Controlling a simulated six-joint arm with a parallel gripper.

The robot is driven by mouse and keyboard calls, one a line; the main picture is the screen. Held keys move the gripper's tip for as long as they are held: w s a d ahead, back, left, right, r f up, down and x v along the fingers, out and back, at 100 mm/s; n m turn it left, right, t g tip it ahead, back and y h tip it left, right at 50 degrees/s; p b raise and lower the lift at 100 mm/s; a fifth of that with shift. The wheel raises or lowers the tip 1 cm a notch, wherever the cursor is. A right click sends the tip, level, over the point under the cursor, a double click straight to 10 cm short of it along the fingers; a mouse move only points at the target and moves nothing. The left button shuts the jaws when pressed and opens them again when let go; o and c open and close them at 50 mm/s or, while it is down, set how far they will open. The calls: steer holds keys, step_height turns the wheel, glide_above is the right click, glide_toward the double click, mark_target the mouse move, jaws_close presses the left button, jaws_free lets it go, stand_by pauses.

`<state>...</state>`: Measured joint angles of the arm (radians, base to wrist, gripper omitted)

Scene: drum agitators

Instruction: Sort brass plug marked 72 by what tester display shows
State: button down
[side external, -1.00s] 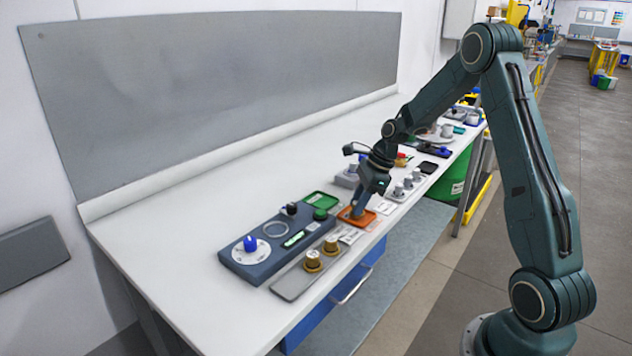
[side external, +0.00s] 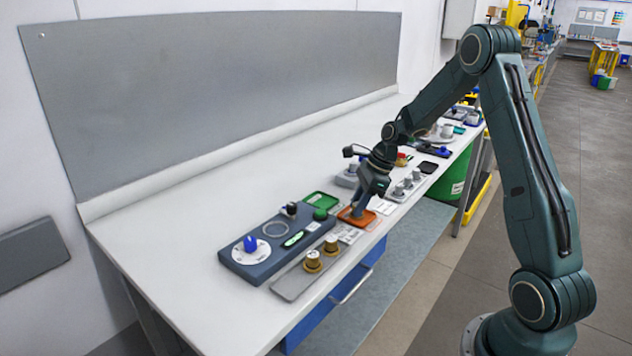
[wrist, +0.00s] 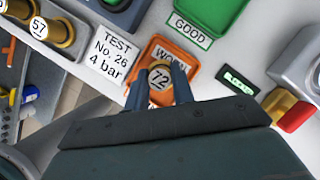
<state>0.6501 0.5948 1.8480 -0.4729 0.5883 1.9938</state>
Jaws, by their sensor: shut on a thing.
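My gripper (side external: 358,212) is low over the orange tray (side external: 343,217) in the side view. In the wrist view its two fingers are shut on the brass plug marked 72 (wrist: 160,77), with the numbered cap facing the camera. The plug is over the orange tray (wrist: 189,61), whose label is partly covered and seems to read WORN. I cannot tell whether the plug touches the tray floor. The green tray (side external: 320,198) has a GOOD label (wrist: 188,30). The tester (side external: 245,264) is a blue-grey box with a lit green display (side external: 294,239); its text is too small to read.
A grey tray (side external: 287,288) holds brass plugs (side external: 312,262), one marked 57 (wrist: 38,28). A card (wrist: 108,50) reads "TEST No. 26 4 bar". A red and yellow block (wrist: 289,108) and a small green-lit display (wrist: 237,79) lie right in the wrist view. The bench's left part is clear.

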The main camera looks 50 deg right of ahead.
stand_by(0.4)
steer(key=c, duration=1.1)
jaws_free()
steer(key=o, duration=0.3)
steer(key=shift+r, duration=0.25)
steer(key=shift+r, duration=0.35)
steer(key=shift+r, duration=0.35)
steer(key=shift+r, duration=0.3)
